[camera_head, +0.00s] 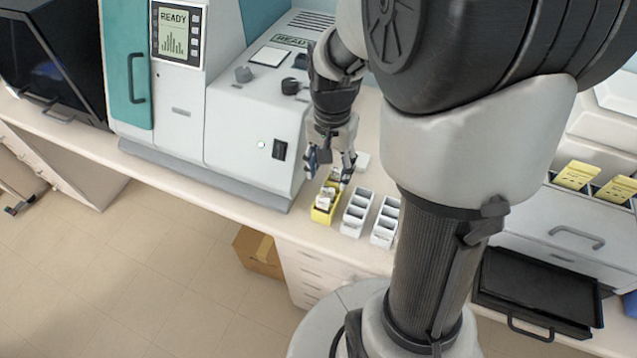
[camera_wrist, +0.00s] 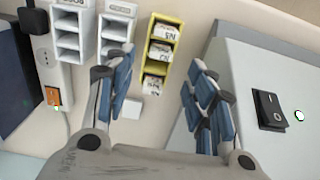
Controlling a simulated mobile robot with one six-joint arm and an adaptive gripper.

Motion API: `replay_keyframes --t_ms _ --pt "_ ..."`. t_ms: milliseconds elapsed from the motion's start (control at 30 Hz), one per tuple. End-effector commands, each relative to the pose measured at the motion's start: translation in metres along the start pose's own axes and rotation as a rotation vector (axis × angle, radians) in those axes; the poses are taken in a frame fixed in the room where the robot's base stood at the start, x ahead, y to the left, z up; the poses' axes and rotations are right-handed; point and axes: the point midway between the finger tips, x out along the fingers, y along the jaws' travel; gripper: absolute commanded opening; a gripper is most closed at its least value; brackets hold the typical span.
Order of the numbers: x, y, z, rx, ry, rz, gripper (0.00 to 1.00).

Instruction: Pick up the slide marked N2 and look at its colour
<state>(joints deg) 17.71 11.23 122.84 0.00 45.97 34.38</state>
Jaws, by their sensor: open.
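A yellow rack (camera_head: 323,210) stands on the bench with white-labelled slides in it. In the wrist view the yellow rack (camera_wrist: 178,43) holds three labelled slides in a row: a far one (camera_wrist: 166,31), a middle one (camera_wrist: 160,52) and a near one (camera_wrist: 153,83). The labels are small and upside down, so I cannot tell which is N2. My gripper (camera_head: 331,172) is above the yellow rack in the head view. In the wrist view my gripper (camera_wrist: 155,78) is open, with the near slide showing between its fingers and nothing held.
Two white racks (camera_head: 355,216) (camera_head: 384,223) stand right of the yellow one, near the bench's front edge. A large grey machine (camera_head: 240,130) rises close on the left. A small white block (camera_wrist: 132,108) lies on the bench by the yellow rack.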

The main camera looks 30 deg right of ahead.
Motion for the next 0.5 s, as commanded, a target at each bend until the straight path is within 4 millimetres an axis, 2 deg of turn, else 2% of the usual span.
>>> replay_keyframes --t_ms 33,100,367,500 --pt "0.010 0.000 0.001 0.000 -0.002 0.001 0.50" --pt "0.016 0.000 0.000 -0.001 -0.001 0.001 0.50" --pt "0.031 0.000 0.001 -0.001 0.000 0.000 0.50" --pt "0.053 0.000 0.003 -0.001 -0.001 0.001 0.50"
